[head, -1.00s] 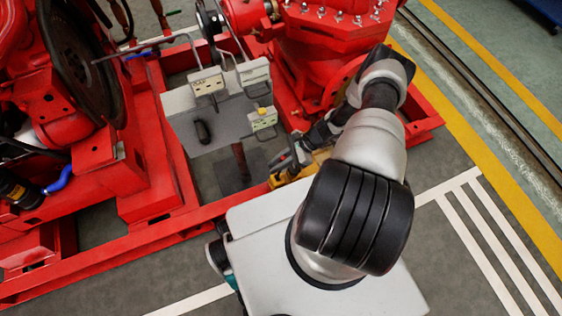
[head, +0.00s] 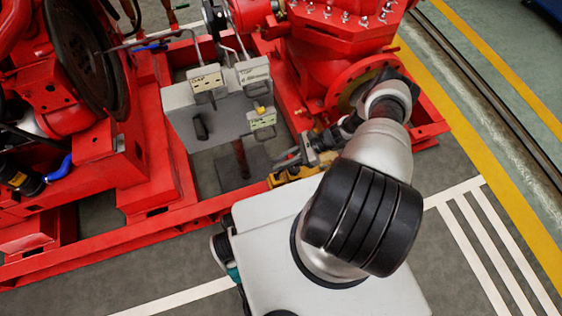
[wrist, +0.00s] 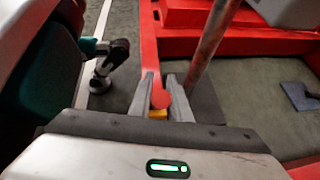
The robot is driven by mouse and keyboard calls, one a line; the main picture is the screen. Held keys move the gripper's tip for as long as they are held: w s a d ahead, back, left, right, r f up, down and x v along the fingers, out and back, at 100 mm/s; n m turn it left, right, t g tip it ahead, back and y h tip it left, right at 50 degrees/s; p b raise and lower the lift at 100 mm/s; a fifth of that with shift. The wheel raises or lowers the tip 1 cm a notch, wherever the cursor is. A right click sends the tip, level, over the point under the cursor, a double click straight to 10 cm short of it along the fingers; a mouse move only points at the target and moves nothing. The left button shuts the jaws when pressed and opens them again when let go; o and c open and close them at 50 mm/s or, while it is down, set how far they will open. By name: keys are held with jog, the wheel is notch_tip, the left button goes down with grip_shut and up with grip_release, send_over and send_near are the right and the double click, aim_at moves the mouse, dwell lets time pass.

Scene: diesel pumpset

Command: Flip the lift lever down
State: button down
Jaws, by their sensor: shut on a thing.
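In the wrist view a red bar with a rounded end (wrist: 157,92) stands between the two grey fingers of my gripper (wrist: 161,97); it appears to be the lift lever. The fingers are shut on it near the rounded end. In the head view my gripper (head: 287,160) is low, to the right of the grey control panel and just beyond the white top of my base. The lever itself cannot be made out there. A small yellow patch shows below the rounded end in the wrist view.
The grey control panel (head: 228,122) has labelled boxes and a black handle (head: 201,127). Red frame beams (head: 160,222) run around it. A red pump (head: 335,50) stands at the back right. A brown post (wrist: 211,45) rises close right of the fingers.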

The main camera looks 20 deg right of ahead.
jog(key=shift+d+f, duration=0.1)
jog(key=shift+d, duration=0.05)
jog(key=c, duration=1.6)
grip_release()
jog(key=shift+c, duration=0.2)
jog(key=p+v, duration=0.1)
jog(key=v, duration=1.6)
jog(key=shift+p, duration=0.3)
jog(key=shift+d, duration=0.15)
